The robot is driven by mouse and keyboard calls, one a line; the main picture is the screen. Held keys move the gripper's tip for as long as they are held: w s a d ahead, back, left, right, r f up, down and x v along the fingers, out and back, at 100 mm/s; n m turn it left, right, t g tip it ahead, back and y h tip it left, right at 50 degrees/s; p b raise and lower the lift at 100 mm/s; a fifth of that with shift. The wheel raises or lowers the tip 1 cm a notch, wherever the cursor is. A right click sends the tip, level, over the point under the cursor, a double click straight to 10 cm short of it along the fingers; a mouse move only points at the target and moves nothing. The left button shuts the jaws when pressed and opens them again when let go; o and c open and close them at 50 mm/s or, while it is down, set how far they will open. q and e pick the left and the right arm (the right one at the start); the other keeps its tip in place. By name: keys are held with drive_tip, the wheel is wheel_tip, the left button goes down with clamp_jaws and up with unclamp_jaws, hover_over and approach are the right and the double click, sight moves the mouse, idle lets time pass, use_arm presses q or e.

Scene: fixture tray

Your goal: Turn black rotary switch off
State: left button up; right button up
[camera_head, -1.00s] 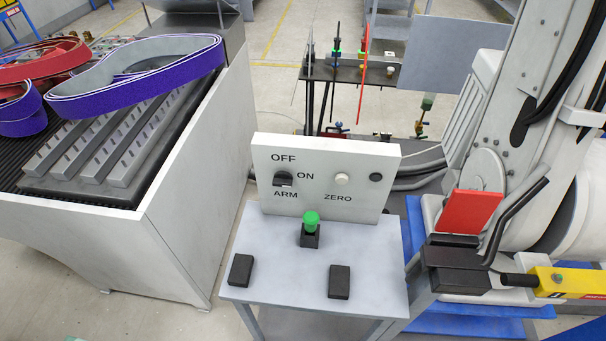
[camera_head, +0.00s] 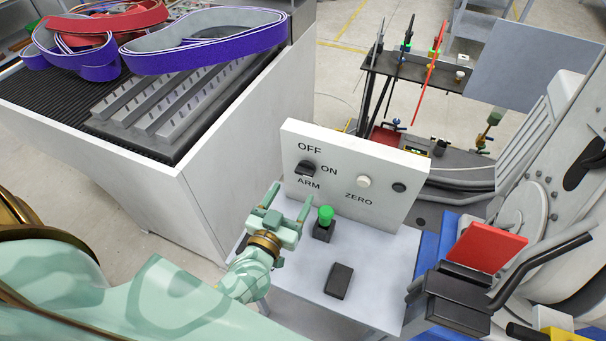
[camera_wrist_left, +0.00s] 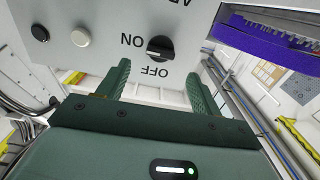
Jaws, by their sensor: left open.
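The black rotary switch (camera_head: 306,168) is on the white upright panel (camera_head: 385,160), below OFF and left of ON. In the left wrist view the switch (camera_wrist_left: 160,48) appears upside down, its white mark on the side toward ON. My left gripper (camera_head: 290,200) is open and empty in front of the panel, a little below the switch and apart from it. In the left wrist view the two green fingers of my left gripper (camera_wrist_left: 164,75) are spread on either side below the switch. My right gripper is not in view.
A green push button (camera_head: 325,214) stands on the small table (camera_head: 385,255) beside my gripper, with a black block (camera_head: 339,281) in front. A pale knob (camera_head: 363,181) and a dark knob (camera_head: 399,187) are right of the switch. A large white bin (camera_head: 245,140) stands to the left.

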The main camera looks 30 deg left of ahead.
sight(303, 175)
use_arm(q)
drive_tip(key=w, duration=0.7)
drive_tip(key=shift+w+a, duration=0.1)
drive_tip(key=shift+a, duration=0.15)
drive_tip(key=c, duration=1)
